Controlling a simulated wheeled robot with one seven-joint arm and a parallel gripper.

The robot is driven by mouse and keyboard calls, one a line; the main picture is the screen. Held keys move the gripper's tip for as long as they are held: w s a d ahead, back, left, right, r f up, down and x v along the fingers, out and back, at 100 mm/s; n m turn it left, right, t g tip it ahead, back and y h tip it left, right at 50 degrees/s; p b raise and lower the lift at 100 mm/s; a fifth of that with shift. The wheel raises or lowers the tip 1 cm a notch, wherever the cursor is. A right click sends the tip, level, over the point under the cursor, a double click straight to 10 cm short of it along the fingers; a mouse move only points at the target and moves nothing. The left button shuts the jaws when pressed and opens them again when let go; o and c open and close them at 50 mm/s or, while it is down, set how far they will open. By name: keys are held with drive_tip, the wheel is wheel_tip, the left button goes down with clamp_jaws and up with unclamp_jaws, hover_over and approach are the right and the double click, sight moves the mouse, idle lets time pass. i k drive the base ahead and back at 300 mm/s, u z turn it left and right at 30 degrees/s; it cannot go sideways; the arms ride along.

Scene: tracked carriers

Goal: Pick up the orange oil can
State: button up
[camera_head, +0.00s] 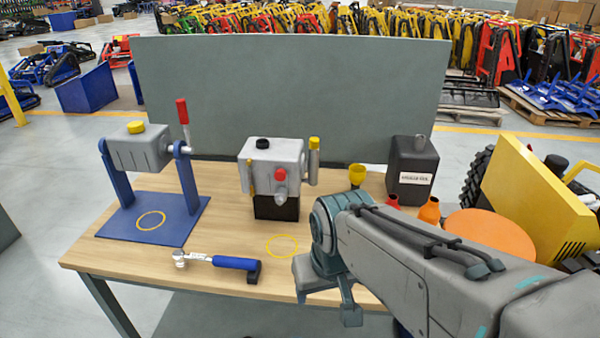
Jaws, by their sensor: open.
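The orange oil can (429,210) stands at the right part of the table. My gripper (327,303) hangs at the table's front edge, left of the can and nearer to me. Its two fingers are spread apart and no object shows between them. The gripper is clear of the can.
A red-topped item (392,201), a yellow funnel-like item (357,175) and a dark labelled container (413,172) stand near the can. An orange disc (490,233) lies right. A grey machine (272,165) and blue-handled tool (235,263) occupy the wooden table (210,220).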

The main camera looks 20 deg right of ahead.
sight(430, 212)
drive_tip(key=z, duration=1.25)
drive_tip(key=k, duration=0.5)
